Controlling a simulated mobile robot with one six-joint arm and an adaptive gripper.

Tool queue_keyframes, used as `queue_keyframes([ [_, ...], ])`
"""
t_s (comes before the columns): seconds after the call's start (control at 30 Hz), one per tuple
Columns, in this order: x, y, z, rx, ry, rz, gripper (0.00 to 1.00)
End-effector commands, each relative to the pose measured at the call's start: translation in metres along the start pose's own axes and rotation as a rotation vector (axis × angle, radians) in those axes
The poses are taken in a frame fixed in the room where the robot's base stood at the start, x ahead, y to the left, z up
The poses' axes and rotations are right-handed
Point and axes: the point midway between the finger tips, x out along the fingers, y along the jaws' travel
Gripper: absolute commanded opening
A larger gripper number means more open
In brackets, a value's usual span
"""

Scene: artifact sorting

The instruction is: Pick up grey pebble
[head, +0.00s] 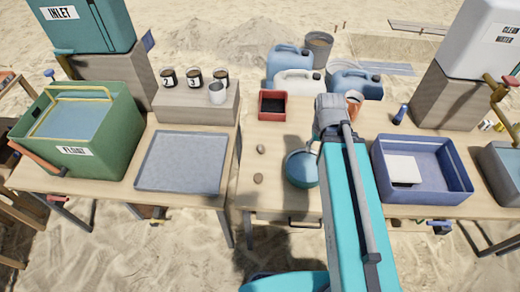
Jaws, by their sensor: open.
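Two small pebbles lie on the wooden table between the flat grey tray and my teal arm. The farther pebble (261,149) looks greyish-tan. The nearer pebble (258,179) looks browner. Both are very small here, so I cannot tell surely which is the grey one. My arm reaches up from the bottom right of centre, over the table to the right of both pebbles. Its end is hidden behind the arm links, and I cannot make out the gripper's fingers. Neither pebble is covered by the arm.
A red bin (272,104) stands behind the pebbles. The grey tray (184,187) lies left, across a gap between tables. A blue tub (451,197) with a white block (404,169) is right of my arm. Jugs (298,84) stand at the back.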

Motion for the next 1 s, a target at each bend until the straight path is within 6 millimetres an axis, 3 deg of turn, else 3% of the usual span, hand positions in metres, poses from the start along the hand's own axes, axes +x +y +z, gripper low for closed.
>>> queue_keyframes([
  [0.1, 0.002, -0.005, -0.007, -0.027, 0.0, 0.0, 0.94],
  [0.27, 0.009, -0.02, -0.029, -0.115, 0.0, 0.0, 0.94],
  [0.47, 0.022, -0.068, -0.071, -0.33, 0.0, 0.0, 0.94],
  [0.7, 0.038, -0.142, -0.115, -0.618, 0.0, 0.0, 0.94],
  [0.83, 0.043, -0.172, -0.128, -0.73, 0.0, 0.001, 0.94],
  [1.0, 0.045, -0.191, -0.134, -0.8, 0.0, 0.001, 0.94],
])
